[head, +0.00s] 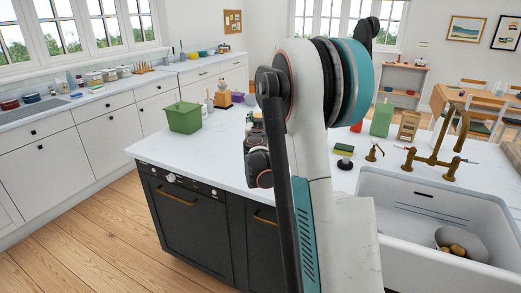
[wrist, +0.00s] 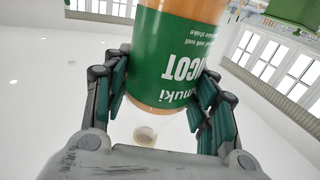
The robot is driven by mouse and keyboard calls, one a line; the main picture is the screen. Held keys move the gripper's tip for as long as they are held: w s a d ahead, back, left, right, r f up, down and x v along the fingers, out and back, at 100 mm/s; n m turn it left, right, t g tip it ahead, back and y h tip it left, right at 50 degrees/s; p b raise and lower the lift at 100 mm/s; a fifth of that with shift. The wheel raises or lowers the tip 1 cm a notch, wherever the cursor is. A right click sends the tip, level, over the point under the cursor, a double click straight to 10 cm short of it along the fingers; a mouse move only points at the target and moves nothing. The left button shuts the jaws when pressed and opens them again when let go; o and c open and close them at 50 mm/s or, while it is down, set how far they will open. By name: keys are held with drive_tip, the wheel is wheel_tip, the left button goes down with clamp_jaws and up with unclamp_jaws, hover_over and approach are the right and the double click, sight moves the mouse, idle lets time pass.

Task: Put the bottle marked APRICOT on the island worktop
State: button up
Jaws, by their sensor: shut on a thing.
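The bottle (wrist: 175,45) has a green label with white letters ending in "ICOT", upside down in the wrist view, with orange-brown contents above and below the label. My gripper (wrist: 163,82) is shut on it, with one finger on each side. The bottle's far end runs out of the frame. In the head view my arm hides the gripper, and I cannot pick out the bottle there. The island worktop (head: 215,150) is white marble over dark cabinets, partly hidden behind my arm.
A green bin (head: 184,117) stands on the worktop's far left, with small items behind it. On the right are a sponge (head: 344,150), a brass dispenser (head: 374,151), a green carton (head: 381,118), a brass tap (head: 445,140) and a white sink (head: 435,215). The worktop's front left is clear.

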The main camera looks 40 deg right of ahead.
wheel_tip(320, 180, down, 10)
drive_tip(key=b, duration=0.2)
drive_tip(key=shift+b, duration=0.4)
drive_tip(key=shift+f, duration=0.2)
drive_tip(key=o, duration=1.5)
drive_tip(key=shift+o, duration=0.2)
drive_tip(key=shift+r, duration=0.15)
drive_tip(key=shift+s+a+r, duration=0.1)
drive_tip(key=shift+a, duration=0.05)
drive_tip(key=p+v, duration=0.2)
drive_tip(key=v, duration=0.9)
drive_tip(key=shift+s+a, duration=0.2)
drive_tip(key=shift+s, duration=0.1)
